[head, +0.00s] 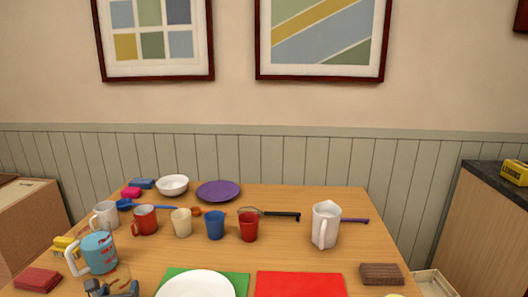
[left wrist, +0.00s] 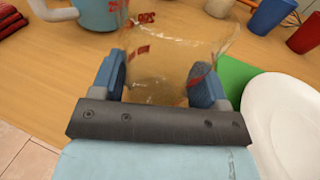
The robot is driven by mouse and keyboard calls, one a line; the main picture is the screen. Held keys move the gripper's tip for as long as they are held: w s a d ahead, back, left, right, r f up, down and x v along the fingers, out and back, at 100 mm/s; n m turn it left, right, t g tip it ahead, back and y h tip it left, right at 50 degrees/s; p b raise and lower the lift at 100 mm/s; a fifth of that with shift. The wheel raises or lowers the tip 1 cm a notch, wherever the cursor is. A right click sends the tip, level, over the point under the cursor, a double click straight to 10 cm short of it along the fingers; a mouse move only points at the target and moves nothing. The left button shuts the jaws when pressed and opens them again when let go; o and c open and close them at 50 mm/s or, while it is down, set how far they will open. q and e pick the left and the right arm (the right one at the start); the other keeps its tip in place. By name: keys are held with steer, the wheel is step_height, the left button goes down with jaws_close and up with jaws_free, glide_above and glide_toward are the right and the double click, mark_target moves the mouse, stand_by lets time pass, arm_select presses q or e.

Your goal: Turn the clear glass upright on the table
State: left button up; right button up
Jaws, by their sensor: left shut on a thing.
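The clear glass (left wrist: 165,62) is between the two blue fingers of my left gripper (left wrist: 157,84) in the left wrist view. The gripper is shut on it. Red marks show on or through its wall; I cannot tell which. In the head view the glass (head: 118,272) is faint at the lower left, above my left gripper (head: 111,290), in front of the blue jug. I cannot tell which end of the glass is up or whether it touches the table (head: 285,207). My right gripper is not in view.
A blue jug (head: 98,253) stands close behind the glass. A white plate (head: 196,285) on a green mat (head: 242,279) lies to the right. Red (head: 144,220), cream (head: 181,222) and blue (head: 215,225) cups stand behind.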

mark_target(113, 283)
arm_select(q)
steer(key=shift+c, duration=0.3)
steer(key=shift+r+p, duration=0.3)
step_height(113, 283, up, 3)
steer(key=p, duration=0.3)
steer(key=shift+f, duration=0.1)
steer(key=shift+r+p, duration=0.4)
steer(key=shift+p, duration=0.05)
steer(key=shift+r+p, duration=0.4)
step_height(113, 283, up, 5)
steer(key=p, duration=0.5)
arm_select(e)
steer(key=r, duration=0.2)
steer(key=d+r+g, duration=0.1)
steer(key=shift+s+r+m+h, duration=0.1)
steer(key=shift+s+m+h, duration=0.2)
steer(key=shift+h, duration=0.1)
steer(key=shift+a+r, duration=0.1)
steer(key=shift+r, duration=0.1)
